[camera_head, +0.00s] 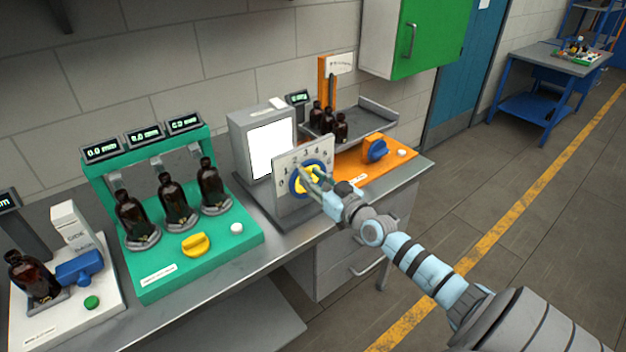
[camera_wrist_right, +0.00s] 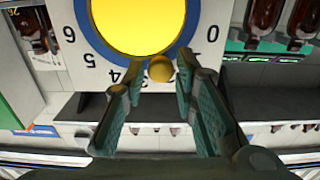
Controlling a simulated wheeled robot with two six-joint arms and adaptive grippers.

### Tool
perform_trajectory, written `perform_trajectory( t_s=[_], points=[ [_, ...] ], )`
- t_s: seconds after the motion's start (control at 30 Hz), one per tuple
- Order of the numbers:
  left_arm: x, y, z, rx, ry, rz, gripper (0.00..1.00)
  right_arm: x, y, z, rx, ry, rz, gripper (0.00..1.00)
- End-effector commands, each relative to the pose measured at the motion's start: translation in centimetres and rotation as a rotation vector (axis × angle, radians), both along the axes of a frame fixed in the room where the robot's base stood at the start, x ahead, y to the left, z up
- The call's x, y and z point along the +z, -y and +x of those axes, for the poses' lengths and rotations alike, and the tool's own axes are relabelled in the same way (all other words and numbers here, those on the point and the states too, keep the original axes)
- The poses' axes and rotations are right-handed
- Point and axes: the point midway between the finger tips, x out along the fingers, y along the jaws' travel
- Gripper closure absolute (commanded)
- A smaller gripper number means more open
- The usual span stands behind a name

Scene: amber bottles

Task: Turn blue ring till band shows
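The blue ring (camera_head: 294,181) is on an upright white dial plate (camera_head: 281,203) with numbers around it, and a yellow disc (camera_head: 304,183) fills its middle. In the right wrist view the ring (camera_wrist_right: 83,17) surrounds the large yellow disc (camera_wrist_right: 138,22). A small yellow knob (camera_wrist_right: 160,69) sits at the ring's edge near the number 3. My right gripper (camera_head: 318,172) is at the dial's face. In the wrist view its two fingers (camera_wrist_right: 157,74) stand apart on either side of the knob, with a visible gap. My left gripper is not in view.
A white light box (camera_head: 262,140) stands behind the dial. The green stand (camera_head: 190,263) with amber bottles is to the left. An orange base (camera_head: 352,167) with a blue knob (camera_head: 377,150) and a grey tray of bottles is to the right.

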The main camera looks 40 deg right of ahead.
Motion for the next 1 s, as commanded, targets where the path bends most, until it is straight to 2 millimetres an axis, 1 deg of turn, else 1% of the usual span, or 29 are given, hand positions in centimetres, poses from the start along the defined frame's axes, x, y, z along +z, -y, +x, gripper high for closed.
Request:
perform_trajectory(
  t_s=[0.03, 0.1, 0.13, 0.23, 0.3, 0.37, 0.5, 0.57, 0.63, 0.83, 0.87, 0.9, 0.97, 1.0],
  points=[
    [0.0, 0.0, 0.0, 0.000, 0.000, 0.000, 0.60, 0.0, 0.0, 0.0, 0.000, 0.000, 0.001, 0.87],
    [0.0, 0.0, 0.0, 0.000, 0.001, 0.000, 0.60, 0.0, 0.0, 0.0, 0.001, 0.000, 0.001, 0.98],
    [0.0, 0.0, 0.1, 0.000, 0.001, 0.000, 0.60, 0.0, 0.0, 0.0, 0.001, 0.000, 0.000, 1.00],
    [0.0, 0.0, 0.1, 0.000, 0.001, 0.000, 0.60, 0.0, 0.0, 0.1, 0.001, 0.000, 0.005, 1.00],
    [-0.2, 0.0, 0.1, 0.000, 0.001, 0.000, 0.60, 0.1, 0.2, 0.0, 0.002, 0.001, 0.048, 1.00],
    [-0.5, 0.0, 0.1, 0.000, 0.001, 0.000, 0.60, 0.2, 0.7, 0.0, 0.002, 0.003, 0.130, 1.00],
    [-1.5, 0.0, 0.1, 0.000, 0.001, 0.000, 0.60, 0.2, 1.9, 0.0, 0.002, 0.008, 0.362, 1.00],
    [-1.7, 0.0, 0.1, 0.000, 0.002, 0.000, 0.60, 0.3, 2.2, 0.0, 0.002, 0.010, 0.419, 1.00],
    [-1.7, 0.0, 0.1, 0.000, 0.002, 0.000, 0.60, 0.4, 2.3, 0.0, 0.002, 0.010, 0.444, 1.00],
    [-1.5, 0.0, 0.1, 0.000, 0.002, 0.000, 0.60, 0.5, 2.3, -0.1, 0.001, 0.010, 0.443, 1.00],
    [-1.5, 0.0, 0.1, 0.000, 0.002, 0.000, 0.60, 0.5, 2.3, -0.1, 0.001, 0.009, 0.443, 0.75],
    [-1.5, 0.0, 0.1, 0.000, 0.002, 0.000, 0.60, 0.5, 2.3, -0.1, 0.001, 0.009, 0.442, 0.69],
    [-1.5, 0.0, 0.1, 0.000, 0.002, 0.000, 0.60, 0.5, 2.3, -0.1, 0.001, 0.010, 0.442, 0.60],
    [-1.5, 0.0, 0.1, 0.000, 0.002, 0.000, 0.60, 0.5, 2.3, -0.1, 0.001, 0.010, 0.442, 0.60]
  ],
)
